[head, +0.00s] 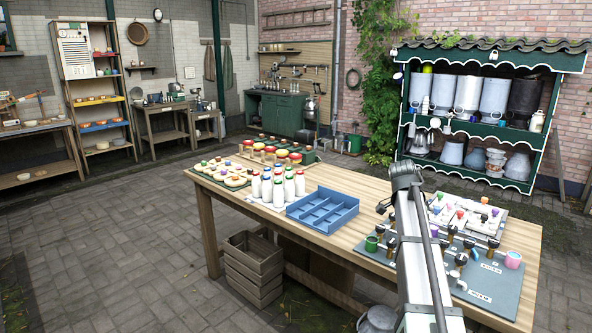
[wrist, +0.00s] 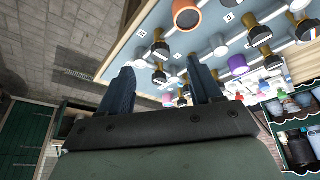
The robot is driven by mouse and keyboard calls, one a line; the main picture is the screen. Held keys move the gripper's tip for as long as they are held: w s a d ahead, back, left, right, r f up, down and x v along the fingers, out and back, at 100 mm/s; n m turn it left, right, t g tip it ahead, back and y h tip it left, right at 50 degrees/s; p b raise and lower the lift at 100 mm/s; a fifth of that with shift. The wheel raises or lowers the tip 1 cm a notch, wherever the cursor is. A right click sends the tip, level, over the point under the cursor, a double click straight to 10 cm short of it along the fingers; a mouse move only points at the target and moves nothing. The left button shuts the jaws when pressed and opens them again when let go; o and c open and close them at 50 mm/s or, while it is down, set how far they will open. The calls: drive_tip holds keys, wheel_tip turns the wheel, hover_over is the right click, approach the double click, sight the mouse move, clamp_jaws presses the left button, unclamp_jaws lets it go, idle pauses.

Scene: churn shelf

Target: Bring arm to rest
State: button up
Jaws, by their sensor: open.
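My arm rises from the bottom of the head view over the right part of the wooden table (head: 375,197), its top bend in front of the table's far side. In the wrist view my gripper (wrist: 162,86) shows two dark blue fingers spread well apart, with nothing held between them. The fingers look apart from these things. In the head view the arm hides part of the board, and I cannot make out the fingers clearly there.
On the table stand a blue divided tray (head: 322,212), white bottles (head: 278,188) with coloured caps, and a pink cup (head: 513,260) near the right edge. A wooden crate (head: 253,270) is on the paving below. A green roofed shelf (head: 484,137) with churns stands behind.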

drive_tip(key=s+a+f+n+y, duration=0.1)
drive_tip(key=s+a+f+n, duration=0.4)
drive_tip(key=f, duration=0.5)
drive_tip(key=s+a+f+n+y, duration=0.1)
drive_tip(key=s+a+f+n, duration=0.2)
drive_tip(key=a+f, duration=0.6)
drive_tip(key=s+a+f+n+y, duration=0.1)
drive_tip(key=s+a+f+n, duration=0.25)
drive_tip(key=f, duration=0.85)
drive_tip(key=s+a+f+n+y, duration=0.1)
drive_tip(key=s+a+f+n, duration=0.55)
drive_tip(key=s+f, duration=0.3)
drive_tip(key=s+f+g, duration=0.2)
drive_tip(key=s+f, duration=0.4)
drive_tip(key=s, duration=0.3)
drive_tip(key=s+f+g, duration=0.2)
drive_tip(key=s+f, duration=0.5)
drive_tip(key=s, duration=0.3)
drive_tip(key=s+f+m+g, duration=0.1)
drive_tip(key=s+f+g, duration=0.1)
drive_tip(key=s+f, duration=0.5)
drive_tip(key=s, duration=0.3)
drive_tip(key=shift+g, duration=0.4)
